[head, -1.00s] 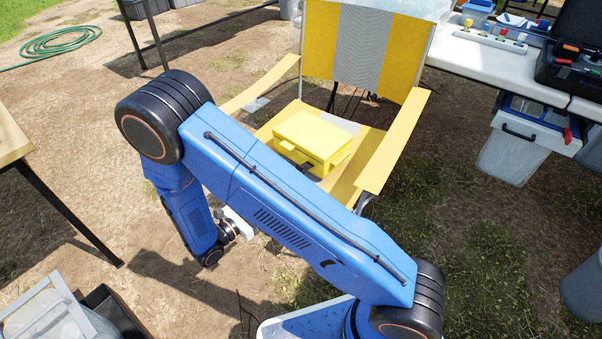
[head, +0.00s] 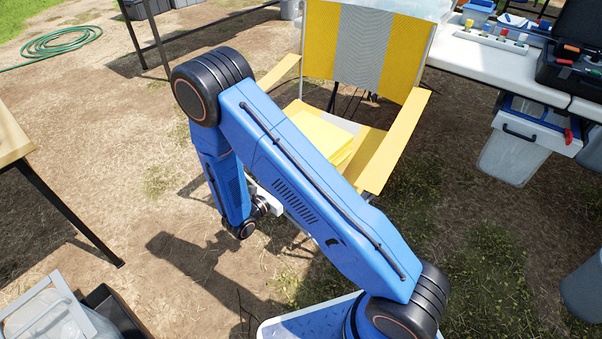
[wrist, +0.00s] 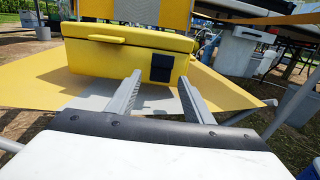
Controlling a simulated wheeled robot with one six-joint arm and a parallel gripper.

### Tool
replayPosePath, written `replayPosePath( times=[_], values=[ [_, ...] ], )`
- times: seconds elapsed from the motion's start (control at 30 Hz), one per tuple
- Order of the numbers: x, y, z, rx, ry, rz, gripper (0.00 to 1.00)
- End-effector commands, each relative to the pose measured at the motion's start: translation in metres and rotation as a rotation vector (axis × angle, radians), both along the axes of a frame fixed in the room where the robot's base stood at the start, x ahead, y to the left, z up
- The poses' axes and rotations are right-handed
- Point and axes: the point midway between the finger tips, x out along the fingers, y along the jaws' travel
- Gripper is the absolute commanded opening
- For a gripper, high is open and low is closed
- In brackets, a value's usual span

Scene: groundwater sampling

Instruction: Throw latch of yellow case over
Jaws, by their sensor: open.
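The yellow case (wrist: 115,60) sits on the seat of a yellow and grey folding chair. In the wrist view its front faces me, with a yellow latch or tab (wrist: 92,38) at the upper left and a dark latch (wrist: 162,68) at the right of the front. My gripper (wrist: 152,88) is open and empty, with its two fingers pointing at the case on either side of the dark latch. The fingertips look short of the case front.
The folding chair (head: 408,138) has armrests on both sides of the case. A white table (head: 490,55) with sampling gear stands at the back right, with a grey bin (head: 515,150) below. A wooden table (head: 10,140) is at the left.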

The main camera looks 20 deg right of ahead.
Motion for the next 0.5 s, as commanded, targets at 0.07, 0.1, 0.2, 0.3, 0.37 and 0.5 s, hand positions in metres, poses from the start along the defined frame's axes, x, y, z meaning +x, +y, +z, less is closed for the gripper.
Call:
replayPosePath(
  times=[0.07, 0.1, 0.2, 0.3, 0.37, 0.5],
  values=[
    [0.006, -0.011, 0.000, 0.000, 0.000, -0.002, 0.47],
    [0.009, -0.016, 0.000, 0.000, 0.000, -0.003, 0.47],
    [0.015, -0.025, 0.000, 0.000, 0.000, -0.002, 0.47],
    [0.019, -0.032, 0.000, 0.000, 0.000, -0.002, 0.47],
    [0.020, -0.034, 0.000, 0.000, 0.000, 0.000, 0.47],
    [0.022, -0.037, 0.000, 0.000, 0.000, 0.000, 0.47]
  ],
)
